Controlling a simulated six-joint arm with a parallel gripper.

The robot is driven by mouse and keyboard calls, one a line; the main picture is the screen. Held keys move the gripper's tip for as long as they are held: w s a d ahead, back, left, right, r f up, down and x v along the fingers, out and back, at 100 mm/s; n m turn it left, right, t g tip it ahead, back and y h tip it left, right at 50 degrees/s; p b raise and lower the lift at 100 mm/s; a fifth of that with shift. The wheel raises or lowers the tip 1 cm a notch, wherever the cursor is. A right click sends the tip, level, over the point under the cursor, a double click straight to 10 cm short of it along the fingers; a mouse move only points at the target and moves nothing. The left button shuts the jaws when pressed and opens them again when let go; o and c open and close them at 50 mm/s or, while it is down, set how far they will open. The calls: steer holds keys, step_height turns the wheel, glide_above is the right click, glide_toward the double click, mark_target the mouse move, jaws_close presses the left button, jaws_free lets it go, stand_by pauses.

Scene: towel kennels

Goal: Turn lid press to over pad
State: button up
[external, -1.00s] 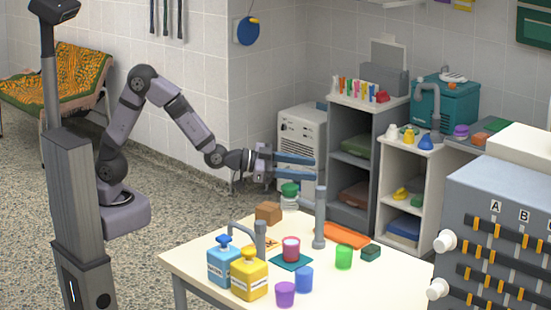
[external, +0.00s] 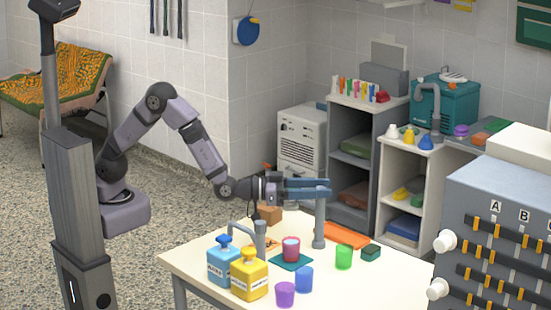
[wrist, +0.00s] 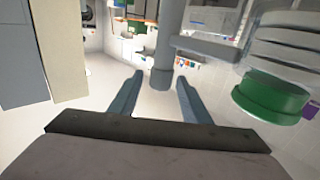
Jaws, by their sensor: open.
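A grey upright post (external: 319,225), which seems to be the lid press, stands on the table near the back edge. My gripper (external: 327,189) is level and open at the post's top, its blue fingers reaching to it. In the wrist view the fingers (wrist: 160,79) lie either side of the post (wrist: 166,42), with a grey bar (wrist: 205,48) running off it to the right. I cannot tell whether the fingers touch it. A teal square pad (external: 283,265) lies on the table under a pink cup (external: 291,245).
A jar with a green lid (wrist: 270,97) is close beside my gripper at the wrist view's right; my gripper hides it externally. A brown block (external: 269,214), orange tray (external: 346,235), green cup (external: 343,257), blue bottle (external: 222,267) and yellow bottle (external: 249,280) stand around.

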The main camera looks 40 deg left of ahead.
steer(key=shift+p+x, duration=0.4)
steer(key=shift+x, duration=1.75)
jaws_close()
